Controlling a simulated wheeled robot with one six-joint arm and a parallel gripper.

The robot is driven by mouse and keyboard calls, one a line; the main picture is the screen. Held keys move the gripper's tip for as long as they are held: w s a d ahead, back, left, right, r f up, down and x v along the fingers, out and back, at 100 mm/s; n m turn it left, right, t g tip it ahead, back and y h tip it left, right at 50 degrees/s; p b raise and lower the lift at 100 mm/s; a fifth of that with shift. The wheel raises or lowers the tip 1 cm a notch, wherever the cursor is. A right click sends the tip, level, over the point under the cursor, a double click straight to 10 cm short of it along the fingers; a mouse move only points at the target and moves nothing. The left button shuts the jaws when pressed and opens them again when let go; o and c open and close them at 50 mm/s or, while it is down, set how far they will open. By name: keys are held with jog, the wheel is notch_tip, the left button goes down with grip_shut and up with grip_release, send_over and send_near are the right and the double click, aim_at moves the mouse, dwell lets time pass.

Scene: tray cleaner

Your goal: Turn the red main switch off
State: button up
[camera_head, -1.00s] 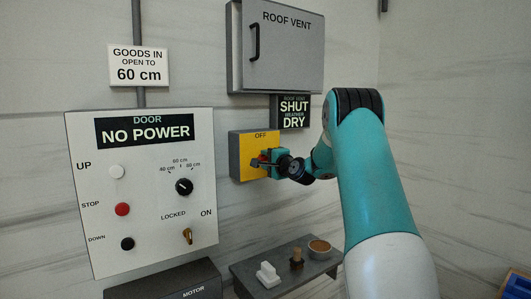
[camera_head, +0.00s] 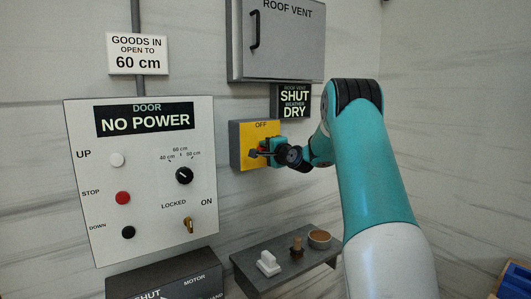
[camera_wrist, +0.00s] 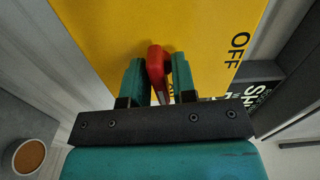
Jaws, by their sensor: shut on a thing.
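The red main switch handle (camera_wrist: 156,68) stands out from a yellow switch box (camera_wrist: 120,28), with "OFF" printed near one edge. In the head view the yellow box (camera_head: 246,135) is on the wall, with "OFF" at its top. My gripper (camera_wrist: 159,72) is shut on the red handle, one teal finger on each side. In the head view my gripper (camera_head: 258,153) is at the box's front and hides most of the handle. The handle's exact angle is hard to tell. A second label beside the fingers is mostly hidden.
Left of the box is a door panel (camera_head: 150,235) reading "NO POWER". Above are a grey roof vent box (camera_head: 290,45) and a "SHUT / DRY" sign (camera_head: 292,101). Below is a small shelf (camera_head: 285,272) with several small items. The wall right of my arm is clear.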

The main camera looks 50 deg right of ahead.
jog(key=n+b, duration=0.1)
jog(key=b, duration=0.1)
jog(key=f+n+b, duration=0.1)
jog(key=n+b, duration=0.1)
jog(key=b, duration=0.1)
jog(key=n+b, duration=0.5)
jog(key=b, duration=0.3)
jog(key=shift+r, duration=0.1)
jog(key=n+b, duration=0.5)
jog(key=b, duration=0.1)
jog(key=shift+r+n, duration=0.1)
jog(key=shift+n, duration=0.2)
jog(key=shift+r+n+b, duration=0.2)
jog(key=shift+n+b, duration=1.1)
jog(key=shift+n, duration=0.4)
jog(key=o, duration=0.7)
jog(key=b+v, duration=0.5)
jog(key=v, duration=1.2)
jog(key=shift+s+a+r+b, duration=0.1)
jog(key=shift+s+a+b, duration=0.1)
jog(key=shift+b, duration=0.15)
